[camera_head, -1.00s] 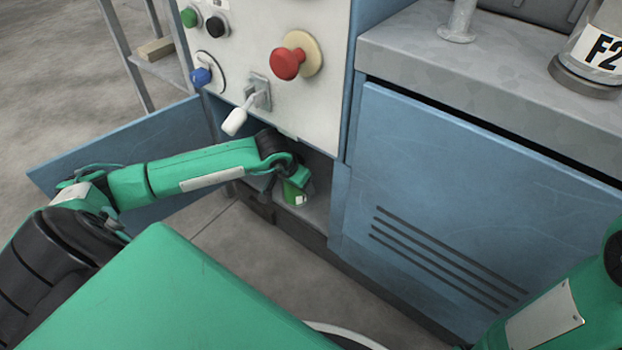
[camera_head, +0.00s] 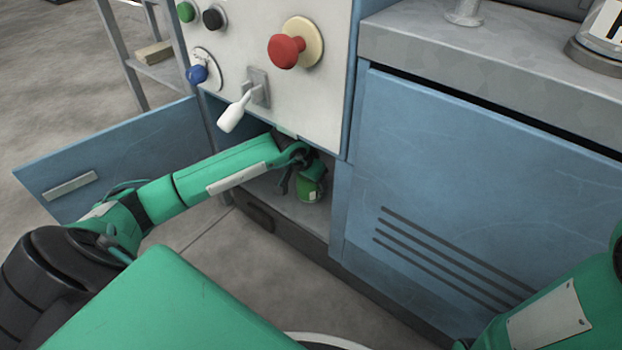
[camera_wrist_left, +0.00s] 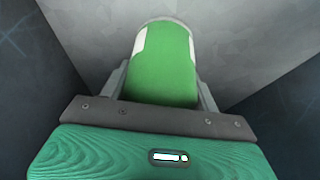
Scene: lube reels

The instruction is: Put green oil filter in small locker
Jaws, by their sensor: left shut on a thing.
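The green oil filter (camera_head: 311,186) is inside the small locker (camera_head: 268,190), low under the control panel, near the right side of its opening. In the left wrist view the filter (camera_wrist_left: 163,68) is a green cylinder with white label patches, between the two fingers. My left gripper (camera_wrist_left: 160,95) is shut on it. In the head view the gripper (camera_head: 306,172) reaches into the locker opening and is partly hidden by the panel edge. Whether the filter touches the locker floor I cannot tell. My right gripper is out of view; only part of that arm shows at lower right.
The locker's blue door (camera_head: 105,165) stands open to the left. Above the opening, the panel (camera_head: 240,50) carries a red button (camera_head: 286,51) and a white-handled switch (camera_head: 234,112). A closed blue cabinet (camera_head: 470,200) is at right. A rack (camera_head: 150,55) stands behind at left.

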